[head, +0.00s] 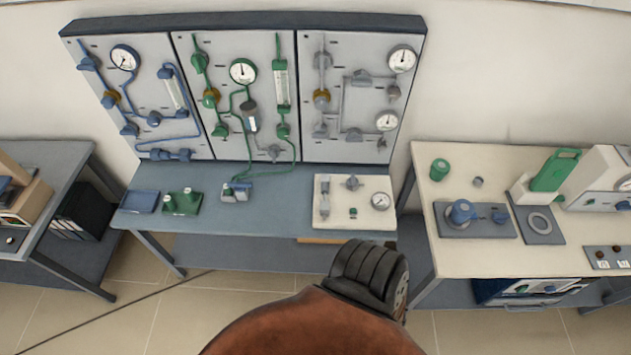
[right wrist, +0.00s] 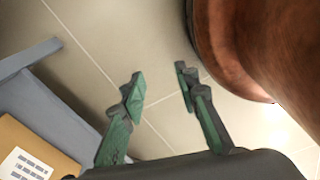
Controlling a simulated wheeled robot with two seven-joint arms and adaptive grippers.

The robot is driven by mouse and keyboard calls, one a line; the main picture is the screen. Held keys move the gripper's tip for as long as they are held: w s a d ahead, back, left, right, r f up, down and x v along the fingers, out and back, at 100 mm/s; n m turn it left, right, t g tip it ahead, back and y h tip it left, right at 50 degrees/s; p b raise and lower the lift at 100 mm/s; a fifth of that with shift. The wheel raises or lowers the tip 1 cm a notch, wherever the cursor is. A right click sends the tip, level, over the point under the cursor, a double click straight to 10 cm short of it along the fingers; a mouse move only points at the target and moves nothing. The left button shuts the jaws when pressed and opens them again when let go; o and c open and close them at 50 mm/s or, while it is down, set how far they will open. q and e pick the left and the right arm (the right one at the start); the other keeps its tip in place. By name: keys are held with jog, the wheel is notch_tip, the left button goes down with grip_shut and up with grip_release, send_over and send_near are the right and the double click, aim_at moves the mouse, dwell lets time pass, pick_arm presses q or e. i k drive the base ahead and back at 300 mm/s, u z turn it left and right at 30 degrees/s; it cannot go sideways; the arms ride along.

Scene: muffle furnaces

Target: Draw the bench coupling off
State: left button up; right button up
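My right gripper (right wrist: 160,86) shows only in the right wrist view. Its two green fingers are apart, with nothing between them but the tiled floor behind. It is away from the coupling, which is not in that view. My left gripper is in neither view.
Gauge panels (head: 240,90) stand behind the bench. A blue tray (head: 141,201), a green fitting block (head: 182,201) and a white board with a gauge (head: 353,205) lie on it. A cream-topped table (head: 420,215) stands at right. My brown arm covers the lower middle of the head view.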

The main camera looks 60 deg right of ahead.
aim_at(325, 187)
jog(key=z, duration=0.4)
jog(key=i, duration=0.55)
jog(key=z, duration=0.65)
